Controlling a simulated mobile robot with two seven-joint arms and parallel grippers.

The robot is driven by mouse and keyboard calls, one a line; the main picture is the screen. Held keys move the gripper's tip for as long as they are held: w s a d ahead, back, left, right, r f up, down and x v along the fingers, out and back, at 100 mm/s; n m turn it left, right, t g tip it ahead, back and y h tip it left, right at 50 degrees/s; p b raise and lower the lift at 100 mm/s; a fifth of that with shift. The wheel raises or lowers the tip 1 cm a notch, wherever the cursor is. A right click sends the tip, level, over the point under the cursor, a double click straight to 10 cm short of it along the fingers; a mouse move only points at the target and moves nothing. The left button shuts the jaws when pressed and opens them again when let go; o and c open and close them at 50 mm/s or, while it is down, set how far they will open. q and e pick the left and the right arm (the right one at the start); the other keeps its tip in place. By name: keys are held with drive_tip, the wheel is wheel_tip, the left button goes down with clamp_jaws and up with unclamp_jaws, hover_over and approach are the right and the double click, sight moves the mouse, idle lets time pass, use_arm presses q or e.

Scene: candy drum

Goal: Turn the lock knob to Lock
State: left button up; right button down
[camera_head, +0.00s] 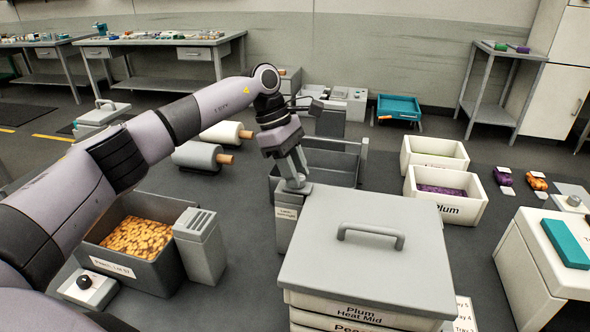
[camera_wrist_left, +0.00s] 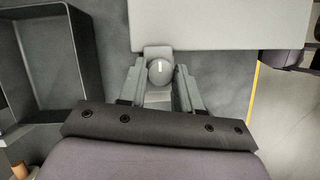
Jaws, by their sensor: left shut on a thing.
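The lock knob (camera_wrist_left: 160,71) is round and grey, with a short white mark pointing up in the left wrist view. It sits on a narrow grey post (camera_head: 284,232) whose small label is only partly readable. My left gripper (camera_head: 293,171) points down over the top of the post, its fingers on either side of the knob. In the left wrist view the gripper (camera_wrist_left: 161,82) is shut on the knob. In the head view the fingers largely hide the knob. My right gripper is not in view.
A large stack of trays with a grey handled lid (camera_head: 340,275) stands right beside the post. A grey open bin (camera_head: 335,165) is behind it. A bin (camera_head: 165,272) of orange-brown pieces stands left.

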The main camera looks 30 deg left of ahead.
use_arm(q)
drive_tip(key=o, duration=1)
drive_tip(key=shift+o, duration=0.2)
drive_tip(key=v, duration=0.7)
drive_tip(key=shift+r, duration=0.2)
drive_tip(key=shift+f, duration=0.1)
